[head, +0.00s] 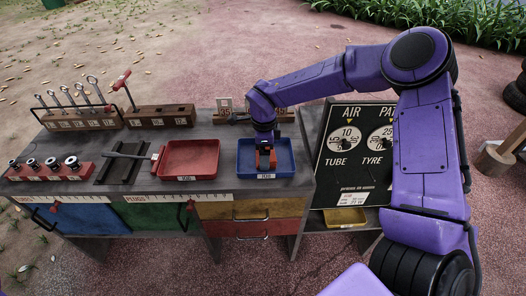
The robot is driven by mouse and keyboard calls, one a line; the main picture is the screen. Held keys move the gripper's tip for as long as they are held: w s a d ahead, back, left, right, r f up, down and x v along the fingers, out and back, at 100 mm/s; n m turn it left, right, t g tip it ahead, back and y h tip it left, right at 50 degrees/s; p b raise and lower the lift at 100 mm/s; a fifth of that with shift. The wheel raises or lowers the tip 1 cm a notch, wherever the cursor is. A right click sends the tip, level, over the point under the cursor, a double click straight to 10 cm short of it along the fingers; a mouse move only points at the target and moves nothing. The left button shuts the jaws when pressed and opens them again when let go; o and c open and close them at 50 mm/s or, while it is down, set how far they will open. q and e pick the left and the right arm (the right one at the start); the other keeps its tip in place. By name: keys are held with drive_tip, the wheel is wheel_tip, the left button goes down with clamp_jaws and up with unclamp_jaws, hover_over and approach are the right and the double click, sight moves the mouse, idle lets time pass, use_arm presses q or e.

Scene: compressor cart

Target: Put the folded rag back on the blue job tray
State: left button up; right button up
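The blue job tray (285,158) sits at the right end of the bench top, with a white label on its front. My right arm reaches in from the right, and its gripper (265,146) points down over the left part of this tray. A small orange-red piece (265,160), which looks like the folded rag, is right at the fingertips, low in the tray. It is partly hidden by the dark fingers. I cannot tell whether the fingers are closed on it or whether it rests on the tray floor. My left gripper is not in view.
A red tray (190,158) stands left of the blue one, with a hammer-like tool (130,156) on a dark rack beside it. Wooden blocks with tools (160,117) line the back. A black gauge board (350,150) stands close on the right.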

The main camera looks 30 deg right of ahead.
drive_tip(key=o, duration=0.7)
drive_tip(key=shift+f, duration=0.1)
wheel_tip(320, 180, up, 12)
drive_tip(key=p, duration=0.1)
drive_tip(key=shift+r, duration=0.25)
